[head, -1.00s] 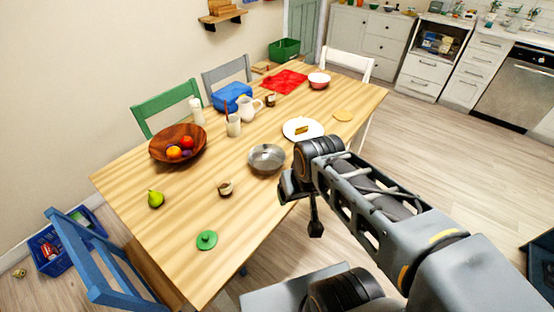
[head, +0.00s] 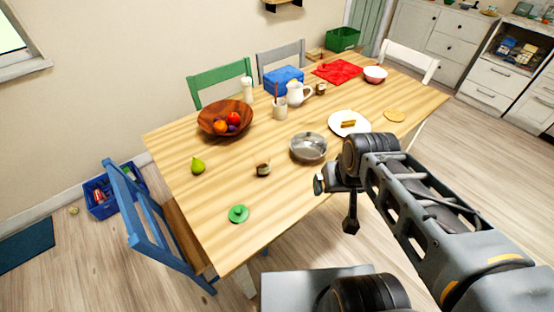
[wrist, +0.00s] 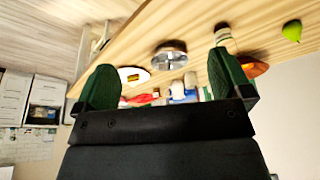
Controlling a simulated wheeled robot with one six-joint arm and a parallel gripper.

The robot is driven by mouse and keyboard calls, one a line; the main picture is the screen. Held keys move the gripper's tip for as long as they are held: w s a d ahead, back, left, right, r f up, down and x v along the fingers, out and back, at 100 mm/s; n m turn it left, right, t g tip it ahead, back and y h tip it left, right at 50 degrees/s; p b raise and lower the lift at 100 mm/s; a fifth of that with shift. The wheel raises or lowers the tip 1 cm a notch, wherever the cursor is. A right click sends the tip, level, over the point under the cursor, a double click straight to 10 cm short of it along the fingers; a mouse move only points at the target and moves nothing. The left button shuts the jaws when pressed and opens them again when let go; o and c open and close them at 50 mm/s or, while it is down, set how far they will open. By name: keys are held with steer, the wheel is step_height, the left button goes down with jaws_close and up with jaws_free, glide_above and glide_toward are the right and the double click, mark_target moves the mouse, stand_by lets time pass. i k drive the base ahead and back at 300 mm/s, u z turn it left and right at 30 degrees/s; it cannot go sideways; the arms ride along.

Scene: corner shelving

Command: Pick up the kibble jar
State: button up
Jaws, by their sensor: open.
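A small jar with brown contents (head: 262,170) stands on the near part of the wooden table (head: 215,262). A similar small dark jar (head: 321,89) stands farther back by the white pitcher; I cannot tell for sure which holds kibble. The nearer jar also seems to show in the wrist view (wrist: 223,38), just beyond one finger's tip. My gripper (head: 320,184) is by the table's near long edge, right of the nearer jar and apart from it. In the wrist view my gripper (wrist: 165,78) has its green fingers spread wide with nothing between them.
A metal pan (head: 308,147) stands between the near jar and a white plate (head: 342,130). A green lid (head: 239,214), a pear (head: 198,166) and a fruit bowl (head: 212,112) surround the near jar with bare wood between. A blue chair (head: 145,215) stands at the left end.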

mark_target(261, 157)
steer(key=u, duration=4)
steer(key=k, duration=0.85)
steer(key=z, duration=1.55)
steer(key=i, duration=0.45)
steer(key=u, duration=0.05)
